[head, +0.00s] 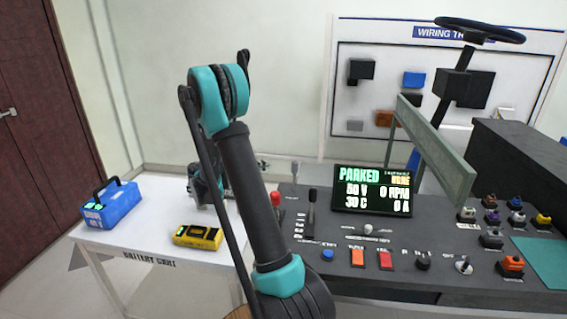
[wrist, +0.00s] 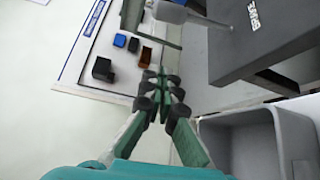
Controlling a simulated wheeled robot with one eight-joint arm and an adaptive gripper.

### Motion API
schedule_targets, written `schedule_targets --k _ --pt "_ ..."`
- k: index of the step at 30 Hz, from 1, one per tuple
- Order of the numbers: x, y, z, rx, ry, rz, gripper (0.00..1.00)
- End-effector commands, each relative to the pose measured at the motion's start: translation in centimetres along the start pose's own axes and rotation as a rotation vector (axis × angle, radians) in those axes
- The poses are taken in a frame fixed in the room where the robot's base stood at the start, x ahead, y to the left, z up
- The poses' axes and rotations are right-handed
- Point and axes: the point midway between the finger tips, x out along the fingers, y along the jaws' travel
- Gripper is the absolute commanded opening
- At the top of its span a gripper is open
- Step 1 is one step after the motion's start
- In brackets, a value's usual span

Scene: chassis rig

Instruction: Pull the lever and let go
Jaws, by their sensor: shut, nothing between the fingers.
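Several levers stand at the console's left end: one with a grey knob (head: 295,168), one with a red knob (head: 276,199) and one with a black handle (head: 312,197). I cannot tell which one the task means. My gripper (head: 262,165) is partly hidden behind my arm in the head view, left of the grey-knobbed lever. In the wrist view my gripper (wrist: 160,74) is shut and empty, its fingertips together. A pale grey knob on a rod (wrist: 168,12) shows beyond the fingertips, apart from them.
The dark console (head: 330,257) carries a screen (head: 372,190) reading PARKED, plus buttons and knobs. A white table (head: 145,222) at left holds a blue battery box (head: 108,208) and a yellow device (head: 197,237). A grey bin (wrist: 260,122) sits below the console edge.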

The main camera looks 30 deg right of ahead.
Motion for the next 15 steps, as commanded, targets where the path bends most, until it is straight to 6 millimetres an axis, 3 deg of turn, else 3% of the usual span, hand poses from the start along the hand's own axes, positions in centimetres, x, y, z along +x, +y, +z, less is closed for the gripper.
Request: schedule_targets --k 5,15 --pt "1.9 0.0 0.1 0.000 -0.004 0.000 0.00" --pt "8.5 0.0 0.1 0.001 -0.004 -0.001 0.00"
